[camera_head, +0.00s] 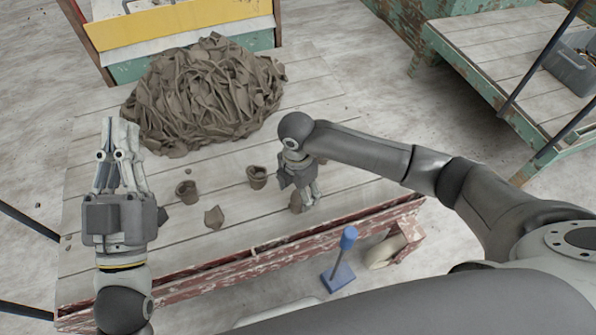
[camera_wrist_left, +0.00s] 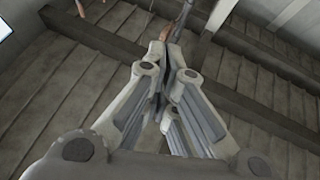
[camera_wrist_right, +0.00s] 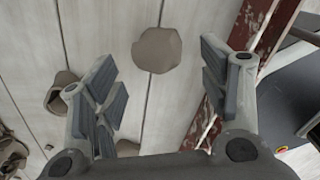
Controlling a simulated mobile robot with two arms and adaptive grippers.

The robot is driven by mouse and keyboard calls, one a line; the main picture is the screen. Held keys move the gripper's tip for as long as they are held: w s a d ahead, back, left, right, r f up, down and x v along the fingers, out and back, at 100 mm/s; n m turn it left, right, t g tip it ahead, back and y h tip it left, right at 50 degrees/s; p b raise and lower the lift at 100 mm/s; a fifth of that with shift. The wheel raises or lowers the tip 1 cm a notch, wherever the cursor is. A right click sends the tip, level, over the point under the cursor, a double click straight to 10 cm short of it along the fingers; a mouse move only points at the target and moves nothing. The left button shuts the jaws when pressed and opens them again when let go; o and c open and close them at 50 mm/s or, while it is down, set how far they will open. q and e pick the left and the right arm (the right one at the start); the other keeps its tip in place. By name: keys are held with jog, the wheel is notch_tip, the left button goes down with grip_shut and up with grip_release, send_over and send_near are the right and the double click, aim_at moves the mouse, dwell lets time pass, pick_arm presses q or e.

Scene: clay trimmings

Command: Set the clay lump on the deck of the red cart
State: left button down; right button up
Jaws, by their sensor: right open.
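A small rounded brown clay lump (camera_wrist_right: 157,50) lies on pale planks in the right wrist view, ahead of and between my right fingers. In the head view the lump (camera_head: 296,202) shows beside the right fingertips, partly hidden by them. My right gripper (camera_head: 310,198) is open and low over the planks, apart from the lump as far as I can tell. My left gripper (camera_head: 122,122) is shut and empty over the left side of the planks; its closed fingers (camera_wrist_left: 166,75) show in the left wrist view. A flaking red edge (camera_head: 240,268) borders the plank deck (camera_head: 110,265) at the front.
A large heap of clay trimmings (camera_head: 200,95) covers the back. A blue stand (camera_head: 340,270) is below the front edge. A green table (camera_head: 490,50) is right.

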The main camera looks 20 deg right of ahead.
notch_tip(320, 180, up, 3)
jog(key=shift+r+p, duration=0.1)
jog(key=shift+p, duration=0.5)
jog(key=s+a+r+m+t+y+p, duration=0.1)
jog(key=a+r+y, duration=0.1)
jog(key=a, duration=0.3)
jog(key=s+a+r+m+t+y, duration=0.1)
jog(key=a+m+y, duration=0.1)
jog(key=a, duration=0.3)
pick_arm(q)
notch_tip(320, 180, down, 13)
jog(key=w+a+g+y, duration=0.1)
jog(key=g+y, duration=0.1)
jog(key=g, duration=0.5)
jog(key=shift+w+a+r+g+y, duration=0.2)
jog(key=shift+a+g+y, duration=0.05)
jog(key=shift+g+y, duration=0.05)
pick_arm(e)
notch_tip(320, 180, up, 17)
jog(key=m+t, duration=1.4)
jog(key=m, duration=0.3)
send_over(298, 199)
jog(key=v, duration=0.3)
jog(key=shift+s+d+f, duration=0.15)
jog(key=shift+d+f, duration=0.1)
jog(key=shift+f, duration=0.15)
